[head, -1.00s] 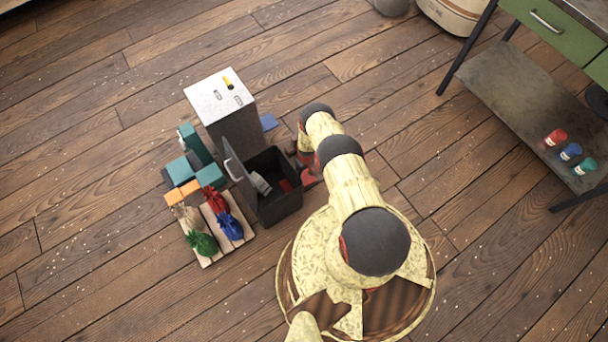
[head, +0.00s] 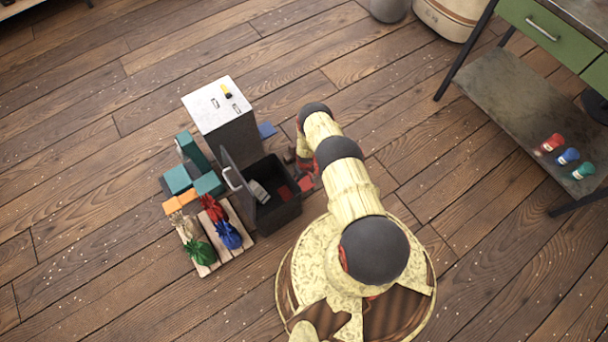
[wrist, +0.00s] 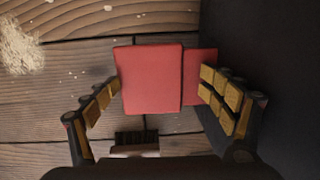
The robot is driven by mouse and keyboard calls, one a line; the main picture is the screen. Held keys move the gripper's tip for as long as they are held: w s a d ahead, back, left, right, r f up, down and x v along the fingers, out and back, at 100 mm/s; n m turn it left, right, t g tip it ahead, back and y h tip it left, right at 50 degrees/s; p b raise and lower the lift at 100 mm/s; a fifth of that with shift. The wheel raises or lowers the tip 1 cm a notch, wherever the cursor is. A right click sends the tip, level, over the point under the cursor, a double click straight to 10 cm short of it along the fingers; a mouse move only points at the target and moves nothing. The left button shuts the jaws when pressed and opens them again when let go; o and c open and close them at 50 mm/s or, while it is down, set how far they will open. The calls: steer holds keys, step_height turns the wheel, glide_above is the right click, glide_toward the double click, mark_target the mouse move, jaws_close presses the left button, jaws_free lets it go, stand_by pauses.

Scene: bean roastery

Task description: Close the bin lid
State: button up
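The dark bin (head: 286,211) stands on the floor in the head view. Its lid (head: 238,186) is open, standing up on the bin's left side, with a light handle (head: 231,178) on its outer face. Inside the bin, a grey item and a red item show. My gripper (wrist: 160,90) is beside the bin's right side, pointing down, with its fingers apart. In the wrist view a red block (wrist: 148,80) lies between or below the fingers, a gap showing by the right one. The dark surface at right looks like the bin's wall. In the head view, my arm mostly hides the gripper.
A grey cabinet (head: 228,131) stands behind the bin. A pallet (head: 205,269) with coloured bags and several teal and orange boxes are on the left.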

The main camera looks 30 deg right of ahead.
step_height(320, 180, up, 9)
steer(key=shift+w+d, duration=0.2)
steer(key=shift+d, duration=0.15)
steer(key=shift+o, duration=0.6)
